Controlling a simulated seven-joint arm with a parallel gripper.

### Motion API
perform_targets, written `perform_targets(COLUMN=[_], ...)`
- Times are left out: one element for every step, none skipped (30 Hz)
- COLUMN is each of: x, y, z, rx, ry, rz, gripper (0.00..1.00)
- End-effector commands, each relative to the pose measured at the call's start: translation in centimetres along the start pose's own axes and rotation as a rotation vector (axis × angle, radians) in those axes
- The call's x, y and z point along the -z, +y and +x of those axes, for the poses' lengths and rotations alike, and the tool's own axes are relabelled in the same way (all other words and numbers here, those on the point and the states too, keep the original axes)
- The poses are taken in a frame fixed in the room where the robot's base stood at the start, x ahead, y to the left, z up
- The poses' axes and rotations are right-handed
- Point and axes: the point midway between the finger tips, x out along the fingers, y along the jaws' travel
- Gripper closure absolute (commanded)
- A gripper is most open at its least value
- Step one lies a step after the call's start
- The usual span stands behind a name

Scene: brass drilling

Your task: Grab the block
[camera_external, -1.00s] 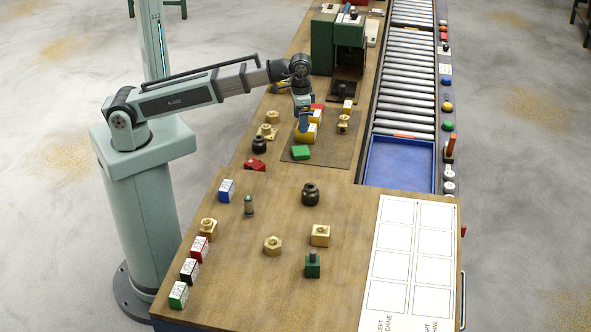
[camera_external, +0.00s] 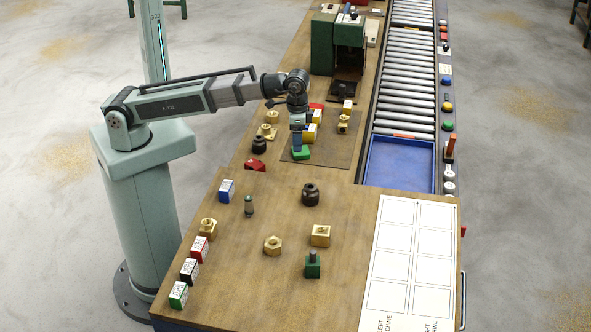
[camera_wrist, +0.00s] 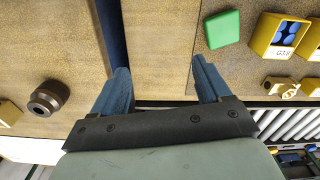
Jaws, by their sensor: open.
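The task does not say which block is meant. A green block (camera_external: 302,154) lies flat on the brown mat (camera_external: 335,152), close to my gripper (camera_external: 297,147). In the wrist view the green block (camera_wrist: 223,30) is beyond and to the right of the right fingertip, outside the jaws. My gripper (camera_wrist: 160,65) is open, its two blue fingers pointing down with nothing between them. In the external view the fingers partly hide the block's left side. A green block with a dark peg (camera_external: 313,267) stands on the front table.
A yellow box with blue pieces (camera_wrist: 279,35) is right of the green block. A dark round part (camera_external: 259,145) and a red block (camera_external: 255,165) are left of the mat. A blue tray (camera_external: 400,165) is on the right. Brass parts (camera_external: 272,245) stand on the front table.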

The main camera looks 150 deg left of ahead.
Motion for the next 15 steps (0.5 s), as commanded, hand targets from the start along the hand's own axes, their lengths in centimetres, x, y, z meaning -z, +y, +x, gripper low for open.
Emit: perform_targets(x=[-0.1,-0.2,-0.2,-0.2,-0.2,-0.2,-0.2,-0.2,-0.2,-0.1,-0.1,-0.1,-0.1,-0.1,-0.1], y=[2.2,3.4,4.9,6.1,7.3,8.9,10.2,11.5,13.2,14.5,15.8,17.6,19.0,20.3,22.1], z=[-0.2,-0.3,-0.5,-0.7,-0.9,-1.1,-1.3,-1.5,-1.8,-2.0,-2.3,-2.6,-2.9,-3.1,-3.5], rx=[-0.001,-0.001,-0.002,-0.002,-0.002,-0.003,-0.004,-0.004,-0.005,-0.006,-0.006,-0.007,-0.008,-0.008,-0.009], ry=[0.002,0.003,0.004,0.005,0.006,0.008,0.009,0.010,0.011,0.013,0.014,0.015,0.016,0.017,0.017], rz=[0.035,0.054,0.078,0.096,0.115,0.139,0.157,0.176,0.200,0.218,0.237,0.261,0.278,0.296,0.318], gripper=[0.23,0.23,0.23,0.23,0.23,0.23,0.23,0.23,0.23,0.23,0.23,0.23,0.23,0.23,0.23])
